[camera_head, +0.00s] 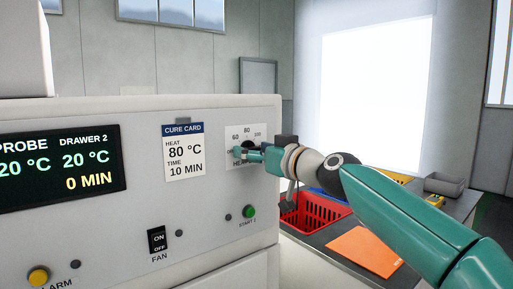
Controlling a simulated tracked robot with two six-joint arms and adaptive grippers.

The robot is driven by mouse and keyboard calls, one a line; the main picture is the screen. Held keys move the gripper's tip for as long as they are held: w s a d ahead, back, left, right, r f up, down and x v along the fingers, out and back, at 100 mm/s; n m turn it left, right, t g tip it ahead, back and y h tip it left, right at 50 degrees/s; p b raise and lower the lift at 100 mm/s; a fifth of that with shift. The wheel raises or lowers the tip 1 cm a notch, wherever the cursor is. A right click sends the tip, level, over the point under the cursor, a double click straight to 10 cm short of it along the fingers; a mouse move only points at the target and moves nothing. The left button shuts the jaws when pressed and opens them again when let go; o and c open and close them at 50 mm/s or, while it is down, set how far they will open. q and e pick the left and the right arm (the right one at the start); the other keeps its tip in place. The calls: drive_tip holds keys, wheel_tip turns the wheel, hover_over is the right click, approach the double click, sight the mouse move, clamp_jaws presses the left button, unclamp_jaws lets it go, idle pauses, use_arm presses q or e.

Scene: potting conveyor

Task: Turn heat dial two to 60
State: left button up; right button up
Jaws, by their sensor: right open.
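The heat dial (248,141) is on the right part of the white machine's front panel, with a printed scale showing 60, 80 and 100. My right gripper (240,152) is at the dial plate, its fingertips in front of the dial's lower left. It is open; whether the fingers touch the dial cannot be told. The gripper hides most of the dial, its pointer and part of the label below. My left gripper is not in view.
A cure card (184,152) reading 80 °C and 10 min hangs left of the dial. A display (60,168), a fan switch (157,240) and a green start button (249,211) are on the panel. A red basket (318,214) stands right of the machine.

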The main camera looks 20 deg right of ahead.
drive_tip(key=c, duration=1.1)
drive_tip(key=shift+c, duration=0.2)
drive_tip(key=m, duration=0.4)
drive_tip(key=shift+d, duration=0.1)
drive_tip(key=m, duration=0.4)
drive_tip(key=shift+m+p, duration=0.3)
drive_tip(key=shift+p, duration=0.1)
drive_tip(key=shift+d, duration=0.1)
